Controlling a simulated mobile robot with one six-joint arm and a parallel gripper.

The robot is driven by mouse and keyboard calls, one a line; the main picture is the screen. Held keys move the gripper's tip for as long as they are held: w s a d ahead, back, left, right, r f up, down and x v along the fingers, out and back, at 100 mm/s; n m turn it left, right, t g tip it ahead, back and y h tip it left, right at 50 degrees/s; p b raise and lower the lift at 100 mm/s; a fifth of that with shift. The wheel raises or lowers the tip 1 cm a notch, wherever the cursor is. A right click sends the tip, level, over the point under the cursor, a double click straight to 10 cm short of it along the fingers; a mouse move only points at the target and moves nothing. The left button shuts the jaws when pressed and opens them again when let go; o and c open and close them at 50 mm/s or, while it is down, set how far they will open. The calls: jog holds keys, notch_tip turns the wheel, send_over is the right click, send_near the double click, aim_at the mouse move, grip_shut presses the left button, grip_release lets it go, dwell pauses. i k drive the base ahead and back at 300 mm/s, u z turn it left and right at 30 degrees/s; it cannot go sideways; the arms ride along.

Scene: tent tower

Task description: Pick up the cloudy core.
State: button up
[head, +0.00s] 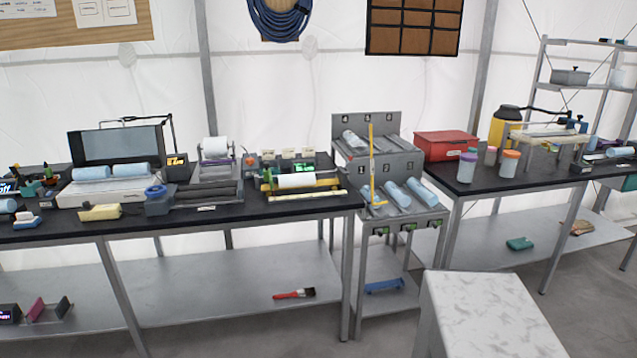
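Several pale blue cylinders that look like cores are in the head view, and I cannot tell which is the cloudy one. Two lie side by side on the white device, a left core (92,173) and a right core (131,170). On the grey stepped rack, one core (354,140) lies on the upper level, and a middle core (397,194) and a right core (421,192) lie on the lower level. Another core (620,152) is at the far right. A whiter cylinder (297,181) lies in a green and yellow holder. My gripper is not in view.
A black-topped left bench (240,222) and a right bench (500,185) flank the grey rack (375,222). A yellow upright rod (371,165) stands before the rack. A red box (446,145) is right of it. A white marbled block (485,310) stands in front.

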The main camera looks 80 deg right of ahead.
aim_at(301, 180)
jog(key=u, duration=0.2)
jog(key=k, duration=0.65)
jog(key=z, duration=1.4)
jog(key=i, duration=1.3)
jog(key=z, duration=0.05)
